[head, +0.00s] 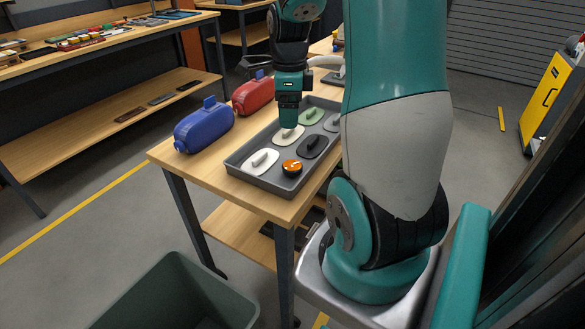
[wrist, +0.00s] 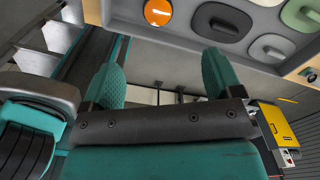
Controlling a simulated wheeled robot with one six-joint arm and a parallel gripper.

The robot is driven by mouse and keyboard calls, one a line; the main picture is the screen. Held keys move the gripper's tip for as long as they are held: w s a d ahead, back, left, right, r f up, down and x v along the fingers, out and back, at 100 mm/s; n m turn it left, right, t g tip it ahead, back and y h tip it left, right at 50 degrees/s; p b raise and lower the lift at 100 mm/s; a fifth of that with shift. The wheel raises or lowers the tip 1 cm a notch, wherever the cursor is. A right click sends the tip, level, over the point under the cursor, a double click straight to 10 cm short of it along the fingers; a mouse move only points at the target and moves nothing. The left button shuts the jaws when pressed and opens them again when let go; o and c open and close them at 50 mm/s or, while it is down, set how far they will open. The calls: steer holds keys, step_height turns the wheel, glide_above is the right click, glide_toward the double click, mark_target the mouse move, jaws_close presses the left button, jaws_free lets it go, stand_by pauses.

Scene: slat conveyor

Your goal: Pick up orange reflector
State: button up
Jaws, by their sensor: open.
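My gripper (head: 289,122) hangs over the tray, farther back than the reflector, near a cream lid. In the wrist view my gripper's two teal fingers (wrist: 160,80) are spread wide with nothing between them. The reflector is apart from the fingers.
The tray also holds a white lid (head: 259,162), a dark lid (head: 312,146), a green lid (head: 311,116) and others. A blue canister (head: 204,127) and a red canister (head: 254,93) stand left of the tray. A dark bin (head: 176,293) stands on the floor in front.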

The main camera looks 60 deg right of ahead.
glide_above(290, 165)
step_height(290, 165, down, 10)
steer(key=shift+w+d+f, duration=0.1)
steer(key=shift+d, duration=0.05)
step_height(290, 165, down, 6)
steer(key=shift+r, duration=0.25)
steer(key=c, duration=1)
